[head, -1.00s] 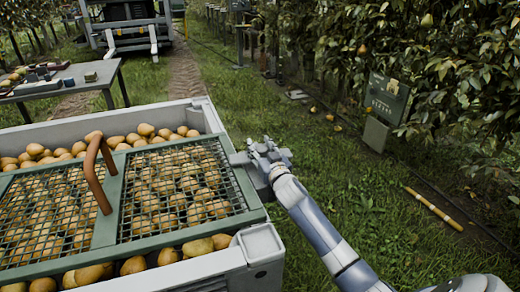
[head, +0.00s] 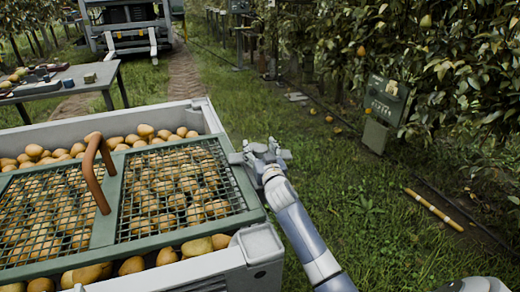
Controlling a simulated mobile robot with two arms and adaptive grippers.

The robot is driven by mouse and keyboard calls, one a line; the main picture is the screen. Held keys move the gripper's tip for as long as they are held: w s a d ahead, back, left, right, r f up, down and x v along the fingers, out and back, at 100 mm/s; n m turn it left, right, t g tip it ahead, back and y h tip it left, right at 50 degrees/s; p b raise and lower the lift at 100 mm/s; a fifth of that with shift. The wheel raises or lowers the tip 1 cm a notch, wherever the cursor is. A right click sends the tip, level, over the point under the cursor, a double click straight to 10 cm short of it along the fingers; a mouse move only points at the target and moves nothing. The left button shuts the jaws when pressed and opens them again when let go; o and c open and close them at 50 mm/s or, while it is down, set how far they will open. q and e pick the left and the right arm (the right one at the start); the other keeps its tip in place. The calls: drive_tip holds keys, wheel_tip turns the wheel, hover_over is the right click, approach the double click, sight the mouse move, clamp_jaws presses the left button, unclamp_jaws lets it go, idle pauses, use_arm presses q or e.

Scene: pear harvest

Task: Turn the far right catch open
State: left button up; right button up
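The green-framed mesh lid (head: 245,203) lies over the pears in a large grey bin (head: 262,241). A brown arched handle (head: 88,165) stands on the lid. My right gripper (head: 250,156) is at the lid's far right side, by the bin's right rim. Its fingers are at or very near the place of the far right catch. The catch cannot be told apart from the grey fingers, and I cannot tell whether they touch or grip it. My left gripper is out of view.
A grey table (head: 62,80) with small items stands at the far left. A vehicle (head: 128,25) is at the back. A grey-green sign box (head: 386,100) and a yellow pole (head: 433,209) are at right. Grass beside the bin is open.

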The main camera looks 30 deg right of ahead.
drive_tip(key=v, duration=1.2)
